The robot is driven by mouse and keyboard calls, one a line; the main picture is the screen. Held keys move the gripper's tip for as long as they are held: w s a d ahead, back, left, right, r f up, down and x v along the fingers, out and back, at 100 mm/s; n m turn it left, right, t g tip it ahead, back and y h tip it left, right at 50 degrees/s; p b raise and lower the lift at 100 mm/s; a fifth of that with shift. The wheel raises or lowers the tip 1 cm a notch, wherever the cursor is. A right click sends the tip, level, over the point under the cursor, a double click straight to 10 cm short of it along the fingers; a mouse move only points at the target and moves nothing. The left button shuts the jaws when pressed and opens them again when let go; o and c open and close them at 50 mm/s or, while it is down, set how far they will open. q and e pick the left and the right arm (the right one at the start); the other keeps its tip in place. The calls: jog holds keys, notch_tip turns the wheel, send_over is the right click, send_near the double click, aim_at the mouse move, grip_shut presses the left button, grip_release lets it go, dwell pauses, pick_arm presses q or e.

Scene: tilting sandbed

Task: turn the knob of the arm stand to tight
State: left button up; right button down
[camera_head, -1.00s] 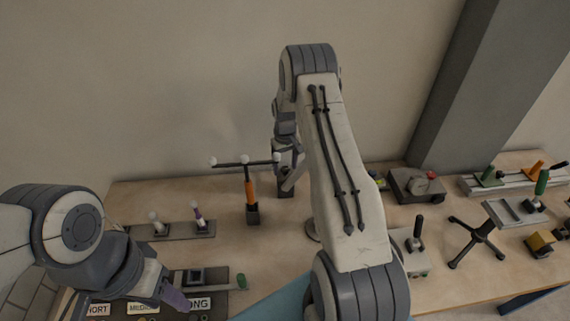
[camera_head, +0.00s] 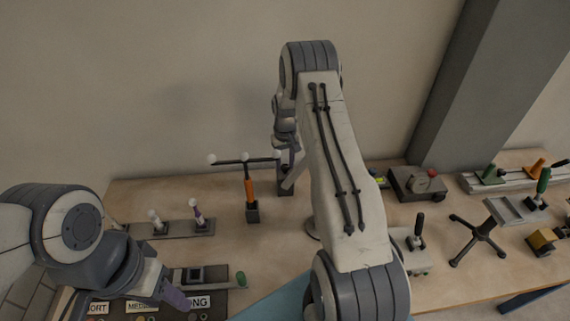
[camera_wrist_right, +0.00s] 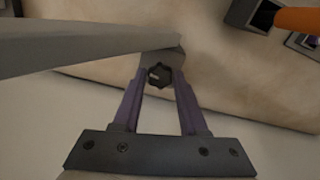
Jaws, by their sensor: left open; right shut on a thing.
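In the right wrist view, the arm stand's black lobed knob (camera_wrist_right: 159,75) sits between the purple fingertips of my right gripper (camera_wrist_right: 160,78), which is shut on it. The knob has a small pale mark on its face. The stand's grey arm (camera_wrist_right: 75,48) runs from the left edge to the knob. In the head view, the stand (camera_head: 285,184) is at the table's back, largely hidden by my right arm; the knob cannot be made out there. My left gripper (camera_head: 178,300) is open and empty at the lower left, above the front of the table.
A rack with small upright pieces (camera_head: 180,229) lies further left. A labelled tray (camera_head: 215,302) is below my left gripper. A black-legged base (camera_head: 476,240) and several fixtures fill the right side.

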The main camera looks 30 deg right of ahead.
aim_at(285, 166)
jog(key=shift+c, duration=2.3)
grip_release()
notch_tip(285, 166, up, 10)
jog(key=b, duration=0.3)
jog(key=shift+r, duration=0.25)
